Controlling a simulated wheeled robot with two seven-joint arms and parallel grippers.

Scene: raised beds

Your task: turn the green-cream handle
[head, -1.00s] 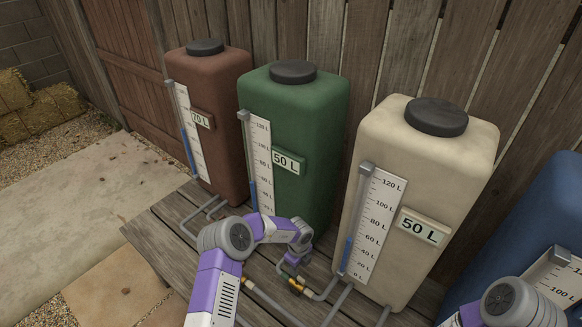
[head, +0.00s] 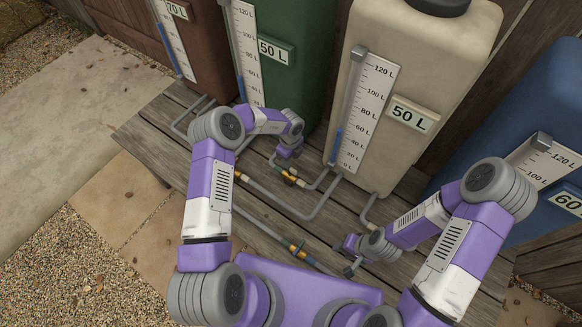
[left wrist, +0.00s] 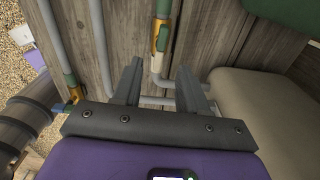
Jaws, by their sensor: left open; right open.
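A pipe runs on the bench between the green tank (head: 300,85) and the cream tank (head: 400,120). A yellow-orange valve fitting (head: 290,179) sits on it, just below my left gripper (head: 284,163). The open left fingers (left wrist: 158,78) are apart and hold nothing. My right gripper (head: 349,256) is open and empty over the bench in front of the cream tank.
Another yellow fitting (head: 238,175) lies on the pipes to the left, and a brass and green one (head: 296,249) sits nearer the bench's front. Grey pipes (head: 325,205) cross the wooden bench (head: 160,125). A blue tank (head: 530,120) stands at right.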

